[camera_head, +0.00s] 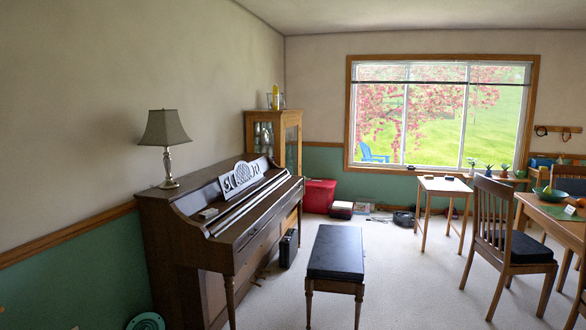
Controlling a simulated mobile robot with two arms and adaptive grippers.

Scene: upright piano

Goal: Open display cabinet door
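The display cabinet (291,140) is a wooden case with glass panes, standing against the left wall behind the piano, near the room's far corner. Its upper glass part shows and its door looks shut, though it is small at this distance. The piano hides much of its lower part. A yellow bottle-like object and a frame stand on its top. Neither of my grippers is in view.
An upright piano (235,226) with a lamp (165,145) stands along the left wall. A black-topped bench (337,252) stands in front of it. Carpet (405,275) is clear between the bench and the chair (505,235).

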